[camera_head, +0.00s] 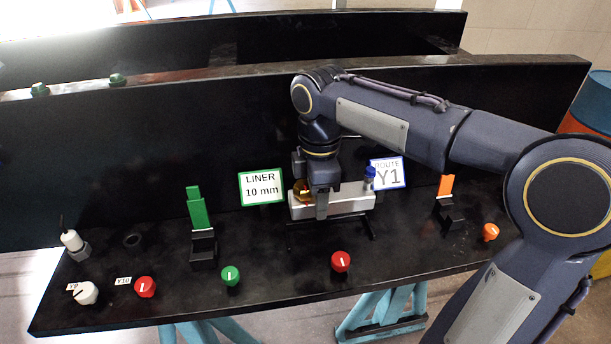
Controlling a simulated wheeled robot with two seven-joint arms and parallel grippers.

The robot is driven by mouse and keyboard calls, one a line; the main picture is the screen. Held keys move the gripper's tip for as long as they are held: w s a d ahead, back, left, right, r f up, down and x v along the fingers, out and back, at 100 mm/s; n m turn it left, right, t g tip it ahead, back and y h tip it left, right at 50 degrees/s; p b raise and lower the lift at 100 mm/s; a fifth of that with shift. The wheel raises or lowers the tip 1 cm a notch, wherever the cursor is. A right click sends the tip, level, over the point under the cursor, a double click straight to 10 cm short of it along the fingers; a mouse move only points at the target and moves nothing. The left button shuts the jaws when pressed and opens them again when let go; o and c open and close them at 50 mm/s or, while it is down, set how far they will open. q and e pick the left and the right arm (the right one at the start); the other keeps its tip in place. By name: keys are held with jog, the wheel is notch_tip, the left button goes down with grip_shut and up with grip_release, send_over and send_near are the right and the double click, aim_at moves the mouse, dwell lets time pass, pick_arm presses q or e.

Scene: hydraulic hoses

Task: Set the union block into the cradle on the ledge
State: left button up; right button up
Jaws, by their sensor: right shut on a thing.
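The union block (345,202) is a pale grey bar with a brass fitting (302,190) at its left end and a blue fitting (369,179) at its right end. My right gripper (322,208) points down over its left half and is shut on it. A thin black cradle (353,221) shows under and in front of the block on the black ledge (270,262). I cannot tell whether the block rests in the cradle or is slightly above it. My left gripper is not in view.
Signs reading LINER 10 mm (262,187) and ROUTE Y1 (388,174) stand behind the block. A green lever (197,210) is to the left, an orange lever (446,187) to the right. Red (341,261), green (230,275) and orange (490,232) knobs line the front. A white-capped fitting (72,241) stands far left.

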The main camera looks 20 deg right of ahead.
jog(key=shift+r, duration=0.1)
dwell(0.3)
jog(key=shift+d+f+b, duration=0.1)
jog(key=shift+f+b, duration=1.7)
jog(key=shift+f, duration=1.15)
jog(key=shift+p, duration=0.6)
jog(key=shift+f+b, duration=0.6)
jog(key=shift+f, duration=0.3)
jog(key=o, duration=1.2)
